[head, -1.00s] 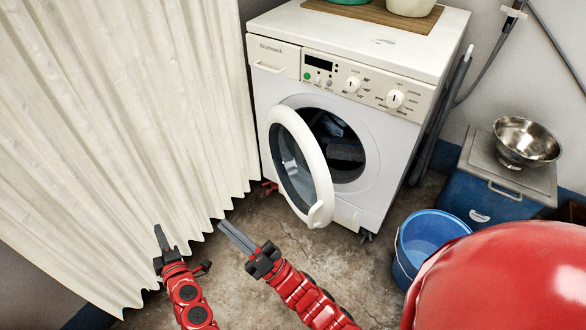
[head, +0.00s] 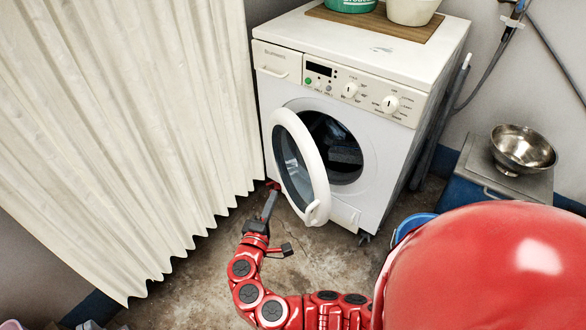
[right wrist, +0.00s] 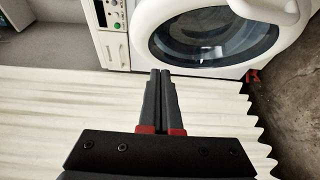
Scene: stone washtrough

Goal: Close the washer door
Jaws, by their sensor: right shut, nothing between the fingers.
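The white washer (head: 395,150) stands against the back wall. Its round door (head: 315,160), a white ring with dark glass, hangs open on the left of the drum opening (head: 345,150), where dark laundry shows. The door handle (head: 313,212) is at its lower right. My right gripper (head: 271,200) is shut and empty, low and left of the door, pointing at its outer side. In the right wrist view the closed fingers (right wrist: 160,75) point at the lower edge of the door (right wrist: 215,38); I cannot tell whether they touch. My left gripper is not in view.
A pale pleated curtain (head: 130,130) hangs on the left, close to my right gripper. A small red object (right wrist: 253,76) is near the washer's foot. A steel bowl (head: 522,150) and a partly hidden blue bucket (head: 412,225) stand at right. Concrete floor (head: 205,275) is free in front.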

